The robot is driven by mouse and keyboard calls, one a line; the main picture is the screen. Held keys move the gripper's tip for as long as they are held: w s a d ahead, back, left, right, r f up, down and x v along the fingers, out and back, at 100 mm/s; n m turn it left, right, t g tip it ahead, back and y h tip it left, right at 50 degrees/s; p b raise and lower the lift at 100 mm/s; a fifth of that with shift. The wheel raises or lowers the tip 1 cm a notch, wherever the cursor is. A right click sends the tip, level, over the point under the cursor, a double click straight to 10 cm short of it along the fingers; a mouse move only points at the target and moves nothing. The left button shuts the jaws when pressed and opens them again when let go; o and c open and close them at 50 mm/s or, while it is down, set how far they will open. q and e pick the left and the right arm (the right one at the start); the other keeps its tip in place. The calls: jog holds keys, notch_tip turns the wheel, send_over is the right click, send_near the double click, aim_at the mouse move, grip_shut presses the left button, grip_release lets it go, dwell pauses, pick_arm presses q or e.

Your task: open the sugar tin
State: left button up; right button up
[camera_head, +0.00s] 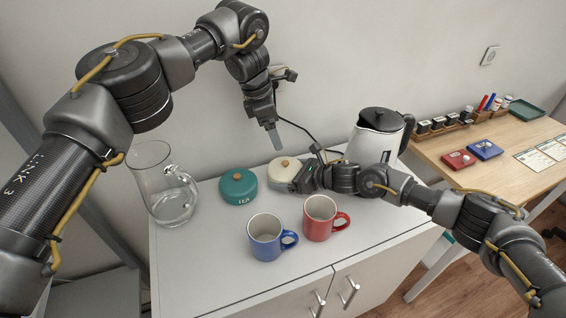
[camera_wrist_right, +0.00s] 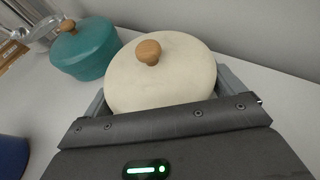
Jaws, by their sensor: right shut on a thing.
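The sugar tin, cream and round with a wooden knob on top (camera_head: 280,168), stands upright on the white cabinet top. It fills the middle of the right wrist view (camera_wrist_right: 165,82), where its lid looks seated; the seam is hard to make out. My right gripper (camera_head: 294,180) is low at the tin, shut on its body with one finger on each side. My left gripper (camera_head: 272,138) hangs pointing down above and slightly left of the tin, apart from it. Its fingers overlap from this angle, so I cannot tell its opening.
A teal tea tin (camera_head: 239,187) stands just left of the sugar tin. A glass jug (camera_head: 165,190) is at the far left. A blue mug (camera_head: 266,238) and a red mug (camera_head: 320,218) stand in front. A white kettle (camera_head: 376,138) is behind my right arm. The front left counter is clear.

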aim_at(284, 163)
pick_arm(q)
notch_tip(284, 163, up, 3)
jog(key=w+a+t+y, duration=0.1)
jog(key=w+a, duration=0.1)
jog(key=a, duration=0.1)
jog(key=shift+g+h, duration=0.4)
jog(key=shift+g, duration=0.2)
jog(key=x, duration=0.5)
jog(key=s+d+x, duration=0.1)
jog(key=x, duration=0.4)
jog(key=s+d+x, duration=0.1)
jog(key=x, duration=0.4)
jog(key=shift+s+r, duration=0.2)
jog(key=shift+s, duration=0.05)
jog(key=shift+c, duration=0.4)
jog(key=c, duration=0.9)
pick_arm(e)
jog(key=shift+r, duration=0.1)
pick_arm(q)
jog(key=shift+s+a+f, duration=0.1)
grip_shut()
pick_arm(e)
jog(key=shift+r, duration=0.1)
jog(key=shift+s+a, duration=0.1)
